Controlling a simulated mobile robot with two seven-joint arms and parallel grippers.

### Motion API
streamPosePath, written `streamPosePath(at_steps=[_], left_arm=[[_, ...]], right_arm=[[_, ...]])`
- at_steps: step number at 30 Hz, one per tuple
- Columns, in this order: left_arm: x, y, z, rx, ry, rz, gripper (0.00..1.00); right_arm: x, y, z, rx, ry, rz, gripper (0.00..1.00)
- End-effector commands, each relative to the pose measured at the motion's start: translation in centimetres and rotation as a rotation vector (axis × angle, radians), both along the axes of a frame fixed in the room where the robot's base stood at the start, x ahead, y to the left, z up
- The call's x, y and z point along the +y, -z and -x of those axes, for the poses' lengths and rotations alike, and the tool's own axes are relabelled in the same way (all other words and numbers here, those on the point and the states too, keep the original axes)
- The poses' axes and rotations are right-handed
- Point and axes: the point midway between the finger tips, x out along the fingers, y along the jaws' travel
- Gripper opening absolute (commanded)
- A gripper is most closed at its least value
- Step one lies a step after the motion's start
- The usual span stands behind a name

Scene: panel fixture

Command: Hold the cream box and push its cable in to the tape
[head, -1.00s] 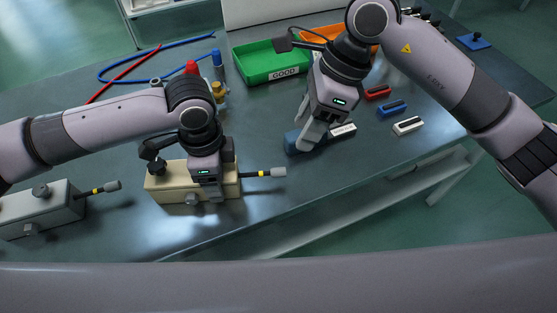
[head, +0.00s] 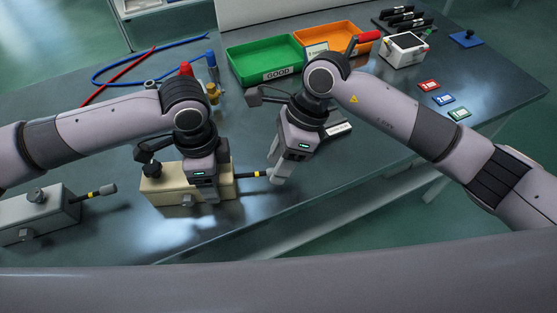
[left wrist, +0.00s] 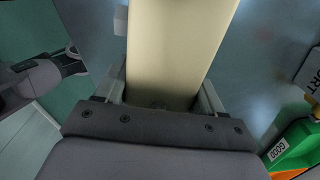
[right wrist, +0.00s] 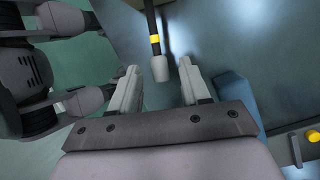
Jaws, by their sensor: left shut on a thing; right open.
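The cream box (head: 160,187) stands on the bench at front left. My left gripper (head: 206,194) is shut across it from above; the left wrist view shows the box (left wrist: 178,45) between both fingers. A black cable sticks out of the box's right side, with yellow tape (head: 259,173) and a grey end plug. Dark cable shows between box and tape. My right gripper (head: 276,180) is at the plug, which it partly hides in the head view. In the right wrist view its fingers are open, with the plug (right wrist: 160,69) between and just beyond the tips, apart from both.
A grey box (head: 40,218) with a similar taped cable stands at left. A green GOOD tray (head: 264,67) and an orange tray (head: 335,42) stand at the back. A blue block (right wrist: 237,98) lies close beside my right gripper. The bench's front edge is near.

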Motion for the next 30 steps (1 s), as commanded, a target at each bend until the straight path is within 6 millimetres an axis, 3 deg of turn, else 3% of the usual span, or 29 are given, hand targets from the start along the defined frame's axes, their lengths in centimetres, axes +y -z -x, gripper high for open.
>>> streamPosePath(at_steps=[10, 15, 22, 30], left_arm=[[0.0, -0.1, -0.1, -0.002, 0.0, 0.001, 0.18], [0.0, -0.1, -0.1, -0.002, 0.0, 0.001, 0.18], [0.0, -0.1, 0.0, -0.002, 0.0, 0.001, 0.18], [0.0, -0.1, 0.0, -0.001, 0.001, 0.001, 0.18]], right_arm=[[0.2, 0.5, 0.1, -0.001, 0.0, 0.001, 0.47], [0.2, 0.4, 0.1, -0.001, 0.0, 0.0, 0.0], [0.7, 0.4, 0.1, -0.001, -0.002, -0.001, 0.0], [4.1, 0.3, 0.2, -0.002, -0.002, -0.001, 0.0]])
